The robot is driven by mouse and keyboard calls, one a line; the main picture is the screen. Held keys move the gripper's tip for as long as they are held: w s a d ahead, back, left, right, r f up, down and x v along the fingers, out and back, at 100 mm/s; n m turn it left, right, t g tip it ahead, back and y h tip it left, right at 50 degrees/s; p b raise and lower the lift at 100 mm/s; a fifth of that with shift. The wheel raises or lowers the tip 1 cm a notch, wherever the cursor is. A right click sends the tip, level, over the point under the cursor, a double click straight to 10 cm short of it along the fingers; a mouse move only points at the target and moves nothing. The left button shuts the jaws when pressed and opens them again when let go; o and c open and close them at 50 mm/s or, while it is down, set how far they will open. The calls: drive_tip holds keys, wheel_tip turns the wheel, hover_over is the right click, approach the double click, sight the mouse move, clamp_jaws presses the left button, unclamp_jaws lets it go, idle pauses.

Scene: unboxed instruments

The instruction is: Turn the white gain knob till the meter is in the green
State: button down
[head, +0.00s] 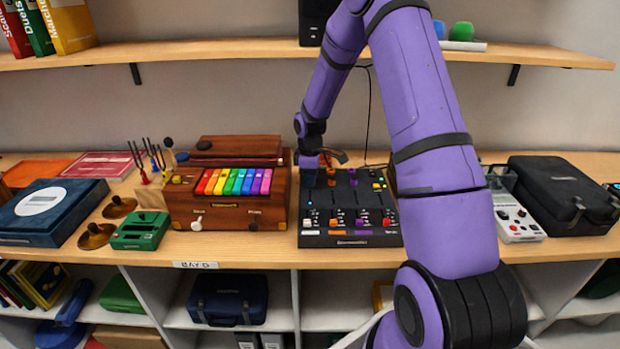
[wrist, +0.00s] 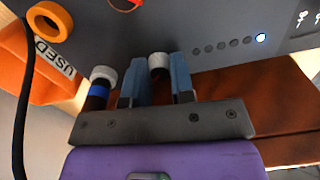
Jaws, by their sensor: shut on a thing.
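The dark mixer (head: 350,240) lies on the bench, with coloured knobs and caps on its top. In the wrist view its grey panel (wrist: 225,20) fills the upper part. My gripper (wrist: 157,76) is shut on the white gain knob (wrist: 158,61), one finger on either side. In the head view my gripper (head: 310,170) is over the mixer's far left corner and hides the knob. A row of small meter lights (wrist: 222,45) runs beside the knob; only the end one, farthest from the knob, glows bluish white. No green light shows in this row.
A white-topped knob with a blue band (wrist: 100,82) stands close beside my left finger. A wooden instrument with rainbow keys (head: 228,210) stands left of the mixer. An orange item marked USED (wrist: 50,65) and an orange ring (wrist: 48,20) are nearby.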

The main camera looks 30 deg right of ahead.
drive_tip(key=m, duration=0.4)
drive_tip(key=shift+m, duration=2.1)
drive_tip(key=c, duration=1)
unclamp_jaws()
wheel_tip(320, 180, up, 11)
drive_tip(key=shift+f, duration=0.1)
